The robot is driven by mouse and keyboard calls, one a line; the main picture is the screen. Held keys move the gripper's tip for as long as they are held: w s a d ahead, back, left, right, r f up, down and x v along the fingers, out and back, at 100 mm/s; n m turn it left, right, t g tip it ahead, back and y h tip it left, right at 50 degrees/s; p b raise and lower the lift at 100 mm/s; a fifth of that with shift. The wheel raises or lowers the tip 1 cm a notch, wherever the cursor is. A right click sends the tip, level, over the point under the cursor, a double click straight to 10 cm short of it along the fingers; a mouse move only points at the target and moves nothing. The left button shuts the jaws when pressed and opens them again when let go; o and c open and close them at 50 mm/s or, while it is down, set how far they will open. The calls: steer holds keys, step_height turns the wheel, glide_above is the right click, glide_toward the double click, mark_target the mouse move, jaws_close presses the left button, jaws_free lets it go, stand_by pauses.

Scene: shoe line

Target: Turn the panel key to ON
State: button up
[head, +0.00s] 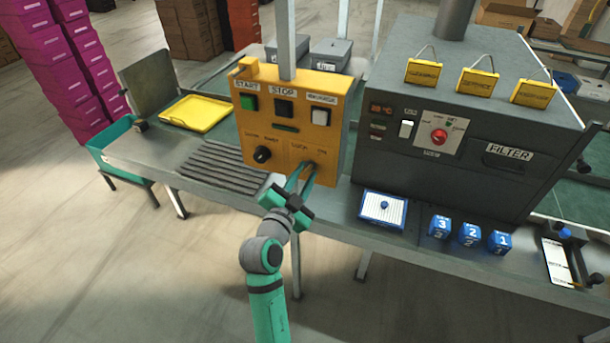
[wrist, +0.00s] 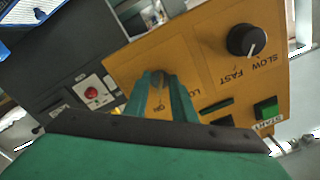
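The yellow control panel (head: 262,128) stands upright on the table, with a key switch low on its right side, marked LOCK and ON.
The panel also has a black speed knob (head: 262,154), a green START button (head: 248,103), a black STOP button (head: 284,108) and a white button (head: 319,116). The dark filter machine (head: 470,120) stands close on the right. Blue numbered cubes (head: 470,235) sit before it.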

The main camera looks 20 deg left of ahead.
steer(key=shift+s+a, duration=0.25)
steer(key=shift+a, duration=0.05)
steer(key=shift+s+d, duration=0.15)
steer(key=shift+s, duration=0.1)
steer(key=s, duration=1)
steer(key=shift+a, duration=0.25)
